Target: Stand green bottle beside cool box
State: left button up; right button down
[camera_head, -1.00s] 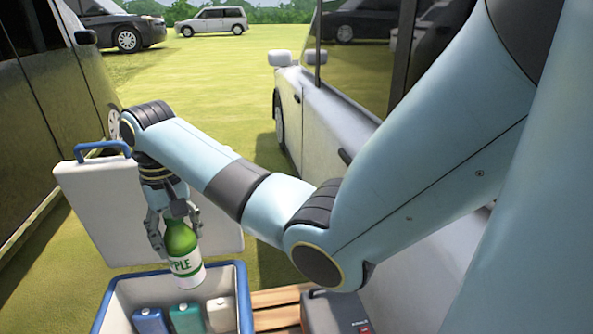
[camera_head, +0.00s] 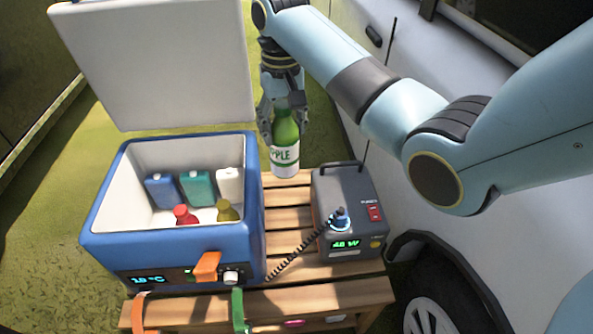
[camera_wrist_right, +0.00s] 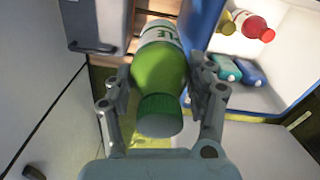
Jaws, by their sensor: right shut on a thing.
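The green bottle (camera_head: 285,147) with a white label is held upright in my right gripper (camera_head: 283,115), above the far end of the wooden slats and just right of the cool box. In the right wrist view the bottle (camera_wrist_right: 160,75) sits between both fingers of my right gripper (camera_wrist_right: 163,95). The blue cool box (camera_head: 170,248) stands open on the slatted wooden stand, its white lid (camera_head: 155,65) raised at the back. Whether the bottle's base touches the slats is hard to tell. My left gripper is not in view.
A grey power unit (camera_head: 345,195) with a coiled cable stands right of the slats (camera_head: 285,215). A bare slat strip lies between it and the cool box. Inside the box are several packs and a red-capped bottle (camera_head: 184,214). A white vehicle (camera_head: 350,60) is close on the right.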

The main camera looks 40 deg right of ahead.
pick_arm(q)
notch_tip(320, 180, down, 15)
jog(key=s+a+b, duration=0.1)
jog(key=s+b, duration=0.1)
jog(key=b, duration=1.2)
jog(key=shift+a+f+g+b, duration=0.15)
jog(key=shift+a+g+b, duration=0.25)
pick_arm(e)
notch_tip(320, 180, down, 29)
jog(key=n, duration=0.6)
jog(key=shift+s+d, duration=0.25)
jog(key=shift+s, duration=0.05)
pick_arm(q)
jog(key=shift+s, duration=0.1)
pick_arm(e)
jog(key=c, duration=0.7)
grip_release()
jog(key=shift+o, duration=1.3)
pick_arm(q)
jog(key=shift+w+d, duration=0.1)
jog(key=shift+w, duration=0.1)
